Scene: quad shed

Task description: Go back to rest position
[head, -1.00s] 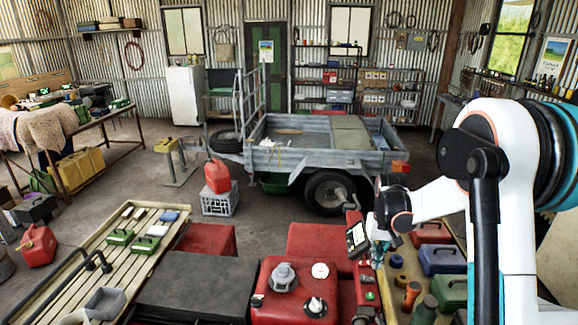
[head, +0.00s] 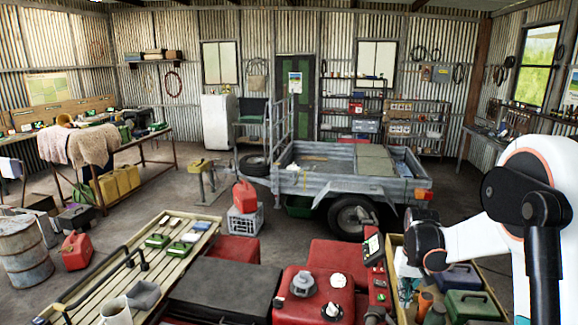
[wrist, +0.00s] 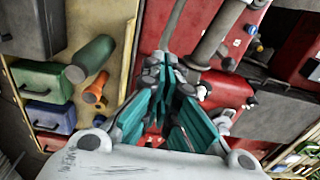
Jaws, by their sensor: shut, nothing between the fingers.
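My gripper (wrist: 172,85) shows in the wrist view with its teal fingers closed together and nothing between them. It hangs over the edge between the wooden tray (wrist: 122,60) and the red machine body (wrist: 240,35). In the head view my white and black arm comes in from the right.
The tray holds a green case (head: 476,306), a blue case (head: 458,277) and orange and green cylinders. A slatted wooden rack (head: 112,285) stands at left.

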